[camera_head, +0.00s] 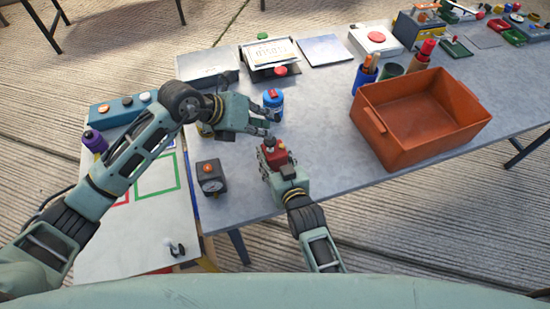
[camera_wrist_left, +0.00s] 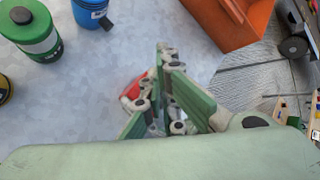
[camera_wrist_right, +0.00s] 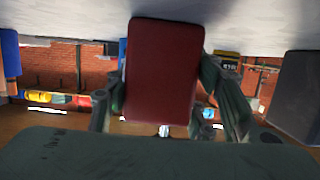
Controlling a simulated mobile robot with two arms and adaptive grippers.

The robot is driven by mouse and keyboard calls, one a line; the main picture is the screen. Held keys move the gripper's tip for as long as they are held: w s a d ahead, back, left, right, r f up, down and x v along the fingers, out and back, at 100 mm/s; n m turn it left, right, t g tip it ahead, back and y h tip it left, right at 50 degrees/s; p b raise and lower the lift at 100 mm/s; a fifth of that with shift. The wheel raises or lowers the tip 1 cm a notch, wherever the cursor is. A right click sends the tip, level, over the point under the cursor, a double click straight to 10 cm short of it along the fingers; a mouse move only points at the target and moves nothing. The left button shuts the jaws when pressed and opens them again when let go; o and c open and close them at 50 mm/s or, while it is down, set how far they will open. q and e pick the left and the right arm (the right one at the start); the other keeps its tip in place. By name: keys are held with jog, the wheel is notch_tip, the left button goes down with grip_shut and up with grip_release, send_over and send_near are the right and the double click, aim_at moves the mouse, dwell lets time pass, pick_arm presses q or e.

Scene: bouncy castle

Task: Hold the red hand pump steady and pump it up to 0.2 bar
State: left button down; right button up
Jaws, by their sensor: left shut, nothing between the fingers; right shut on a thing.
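The red hand pump (camera_head: 272,155) stands near the table's front edge, with a dark knob on top. My right gripper (camera_head: 279,164) is shut on its red body, which fills the middle of the right wrist view (camera_wrist_right: 160,72) between the fingers. My left gripper (camera_head: 270,126) is shut and empty, above and just behind the pump. In the left wrist view its closed fingers (camera_wrist_left: 168,85) partly hide a red part of the pump (camera_wrist_left: 134,92).
A blue can (camera_head: 274,106) stands close behind my left gripper. A green canister (camera_wrist_left: 32,30) shows in the left wrist view. An orange crate (camera_head: 405,150) stands to the right. The table between pump and crate is clear.

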jog(key=shift+s+d+f, duration=0.1)
jog(key=shift+s+f, duration=0.05)
jog(key=shift+f, duration=0.2)
jog(key=o, duration=1.3)
pick_arm(q)
jog(key=shift+w+f, duration=0.1)
jog(key=shift+w, duration=0.05)
pick_arm(e)
jog(key=o, duration=0.4)
jog(key=shift+w+r, duration=0.1)
jog(key=shift+w, duration=0.1)
jog(key=shift+r, duration=0.15)
jog(key=v, duration=1.2)
jog(key=shift+s, duration=0.1)
